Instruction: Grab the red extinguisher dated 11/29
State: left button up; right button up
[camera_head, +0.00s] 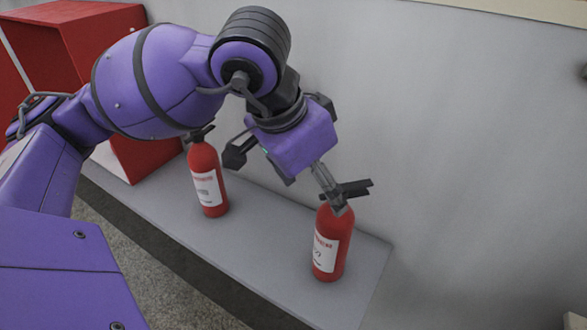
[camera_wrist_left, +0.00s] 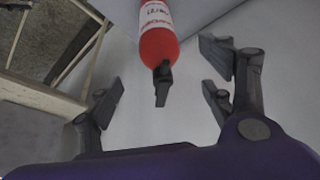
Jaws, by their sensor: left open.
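Two red extinguishers stand upright on a grey ledge: one at the middle left (camera_head: 208,185) and one at the right (camera_head: 333,243). Both have black tops and white labels. Their dates are too small to read in the head view. My left gripper (camera_head: 284,175) is open and empty above the ledge, its fingers spread near the extinguisher tops. In the left wrist view a red extinguisher (camera_wrist_left: 158,47) appears inverted, its black handle between the open fingers. Its label is partly cut off and I cannot read the date surely. My right gripper is not in view.
A red box-shaped cabinet (camera_head: 80,20) stands at the upper left, partly behind my arm. The grey ledge (camera_head: 270,235) runs along a plain grey wall (camera_head: 450,130). Free ledge lies between the extinguishers.

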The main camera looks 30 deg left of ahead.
aim_at(203, 160)
jog(key=u, duration=1.45)
jog(key=i+l+z, duration=0.2)
jog(key=z, duration=0.2)
jog(key=i+l+z, duration=0.1)
jog(key=i+z, duration=0.25)
jog(key=k, duration=0.1)
